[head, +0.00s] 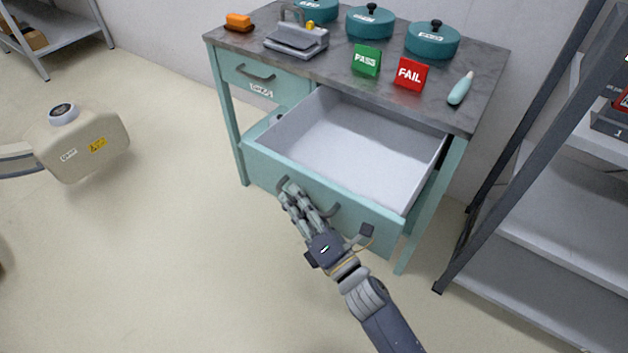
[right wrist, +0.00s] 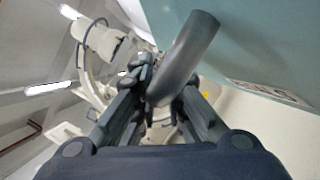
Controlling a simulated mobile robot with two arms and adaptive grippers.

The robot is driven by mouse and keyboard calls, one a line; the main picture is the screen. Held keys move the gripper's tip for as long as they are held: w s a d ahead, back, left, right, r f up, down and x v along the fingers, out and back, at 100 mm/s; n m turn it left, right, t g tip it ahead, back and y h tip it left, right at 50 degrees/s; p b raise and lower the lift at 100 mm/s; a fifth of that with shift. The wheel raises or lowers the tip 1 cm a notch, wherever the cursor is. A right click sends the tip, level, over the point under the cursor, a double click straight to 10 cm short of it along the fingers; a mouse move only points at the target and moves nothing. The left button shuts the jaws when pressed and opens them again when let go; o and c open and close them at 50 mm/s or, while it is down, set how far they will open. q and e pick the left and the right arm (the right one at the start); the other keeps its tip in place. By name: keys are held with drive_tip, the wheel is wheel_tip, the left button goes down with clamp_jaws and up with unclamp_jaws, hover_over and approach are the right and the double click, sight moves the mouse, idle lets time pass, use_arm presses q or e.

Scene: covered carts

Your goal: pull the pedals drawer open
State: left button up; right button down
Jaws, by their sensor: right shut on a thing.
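The wide teal drawer (head: 262,168) stands pulled well out of the cart and its light grey inside is empty. Its dark curved handle (head: 331,211) is on the front panel. My right gripper (head: 293,193) is shut on this handle near its left end. In the right wrist view the handle (right wrist: 186,55) passes between the fingers of my right gripper (right wrist: 165,97). A label (right wrist: 268,93) shows on the drawer front there, but I cannot read it. My left gripper is in neither view.
The cart's grey top (head: 330,75) holds teal lidded pots, a green PASS sign (head: 366,60) and a red FAIL sign (head: 410,75). A smaller drawer (head: 265,82) at the upper left is shut. A metal shelf (head: 555,225) stands at right. Floor in front is clear.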

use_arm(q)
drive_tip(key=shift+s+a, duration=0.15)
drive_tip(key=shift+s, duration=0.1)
use_arm(e)
drive_tip(key=shift+s+a, duration=0.5)
drive_tip(key=shift+s, duration=0.25)
drive_tip(key=shift+s+a, duration=0.5)
drive_tip(key=shift+s, duration=0.25)
drive_tip(key=c, duration=1.9)
unclamp_jaws()
drive_tip(key=v, duration=1.2)
drive_tip(key=shift+f, duration=0.15)
